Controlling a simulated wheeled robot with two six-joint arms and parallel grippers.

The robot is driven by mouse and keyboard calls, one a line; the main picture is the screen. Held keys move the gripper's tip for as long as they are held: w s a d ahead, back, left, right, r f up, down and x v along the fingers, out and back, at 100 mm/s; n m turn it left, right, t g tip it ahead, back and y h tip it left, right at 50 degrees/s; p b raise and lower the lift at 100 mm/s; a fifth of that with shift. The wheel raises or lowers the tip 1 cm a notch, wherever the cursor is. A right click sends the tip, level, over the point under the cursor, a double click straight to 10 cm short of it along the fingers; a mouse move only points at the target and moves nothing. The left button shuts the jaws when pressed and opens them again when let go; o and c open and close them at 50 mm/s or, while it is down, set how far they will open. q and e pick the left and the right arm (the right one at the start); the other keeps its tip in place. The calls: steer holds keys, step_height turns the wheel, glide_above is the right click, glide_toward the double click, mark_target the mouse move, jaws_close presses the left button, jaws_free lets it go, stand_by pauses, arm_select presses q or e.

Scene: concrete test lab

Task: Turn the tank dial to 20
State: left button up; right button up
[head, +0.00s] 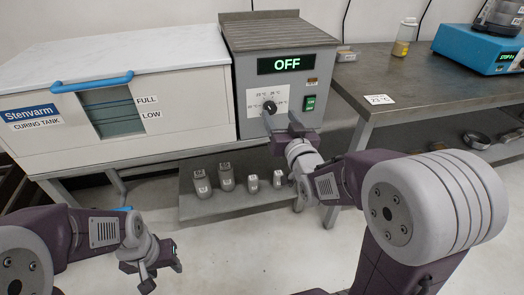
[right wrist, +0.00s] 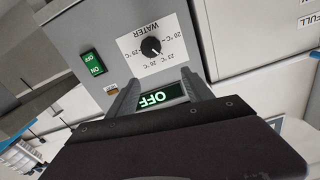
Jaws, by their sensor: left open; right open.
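The tank dial (head: 269,107) is a small black knob on a white temperature label on the grey control box (head: 284,70). In the right wrist view the dial (right wrist: 151,46) shows beyond my fingertips, with 20, 23, 26 and 29 °C printed around it. I cannot tell for sure where its pointer stands. My right gripper (head: 283,121) is in front of the box, just below and right of the dial in the head view. In the right wrist view its fingers (right wrist: 160,77) are apart, empty and clear of the dial. My left gripper (head: 162,277) is open and empty, low over the floor.
The box display (head: 286,64) reads OFF; a green switch (head: 309,103) sits right of the dial. The curing tank (head: 110,90) adjoins at left. Several grey weights (head: 226,176) stand on the shelf below. A bench (head: 430,75) holds a jar and blue device at right.

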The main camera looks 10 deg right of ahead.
steer(key=b, duration=0.2)
glide_toward(271, 110)
steer(key=w+b, duration=0.1)
steer(key=w, duration=0.7)
steer(key=shift+w+a+f, duration=0.1)
steer(key=shift+w+a, duration=0.05)
steer(key=shift+w, duration=0.4)
arm_select(q)
step_height(271, 110, down, 6)
steer(key=shift+w+d+r, duration=0.1)
steer(key=shift+r, duration=0.1)
arm_select(e)
jaws_close()
